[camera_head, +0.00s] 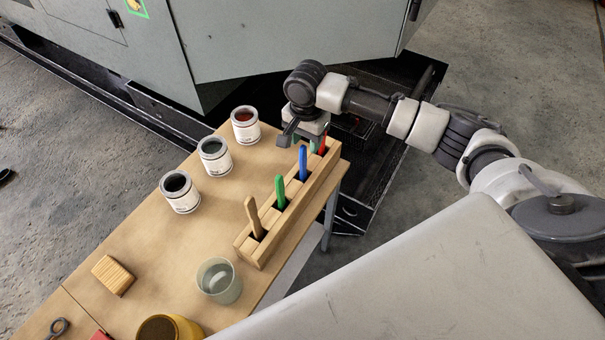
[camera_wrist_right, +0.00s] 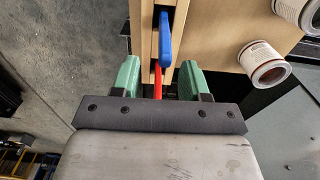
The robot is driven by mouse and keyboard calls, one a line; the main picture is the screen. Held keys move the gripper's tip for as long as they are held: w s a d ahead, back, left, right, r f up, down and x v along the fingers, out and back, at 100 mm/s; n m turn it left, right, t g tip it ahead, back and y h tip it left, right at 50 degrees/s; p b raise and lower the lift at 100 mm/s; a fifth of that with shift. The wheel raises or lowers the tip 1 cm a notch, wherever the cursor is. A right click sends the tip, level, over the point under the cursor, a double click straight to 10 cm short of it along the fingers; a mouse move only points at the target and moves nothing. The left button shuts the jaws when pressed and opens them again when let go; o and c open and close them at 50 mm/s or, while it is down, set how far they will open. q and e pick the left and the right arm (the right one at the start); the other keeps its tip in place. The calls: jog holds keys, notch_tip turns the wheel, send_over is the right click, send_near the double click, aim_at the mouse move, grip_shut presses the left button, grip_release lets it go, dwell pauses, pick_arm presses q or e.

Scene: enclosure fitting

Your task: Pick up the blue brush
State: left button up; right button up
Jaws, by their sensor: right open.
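The blue brush (camera_head: 303,162) stands upright in a slot of the wooden holder (camera_head: 262,253), between a green brush (camera_head: 280,192) and a red brush (camera_head: 322,146). My right gripper (camera_head: 309,134) is at the holder's far end, by the red brush. In the right wrist view, the fingers of the right gripper (camera_wrist_right: 159,78) are apart. The red brush (camera_wrist_right: 158,78) shows between them, and the blue brush (camera_wrist_right: 165,36) shows just beyond the fingertips. The lower parts of the brushes are hidden in the holder. My left gripper is not in view.
Three paint cans, such as the red-filled one (camera_head: 245,126), line the left table edge. A tan-handled brush (camera_head: 253,215) stands at the holder's near end. A clear cup (camera_head: 219,281) and wooden block (camera_head: 113,275) are nearer. A large grey cabinet (camera_head: 280,40) rises behind the table.

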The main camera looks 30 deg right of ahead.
aim_at(302, 157)
jog(key=shift+f, duration=0.3)
jog(key=f, duration=0.2)
jog(key=a+f+p, duration=0.1)
jog(key=f, duration=0.1)
jog(key=shift+f, duration=0.65)
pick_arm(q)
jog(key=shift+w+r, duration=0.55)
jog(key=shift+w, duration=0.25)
pick_arm(e)
jog(key=shift+c, duration=0.2)
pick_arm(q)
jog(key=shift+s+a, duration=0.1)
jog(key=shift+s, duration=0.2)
pick_arm(e)
grip_shut()
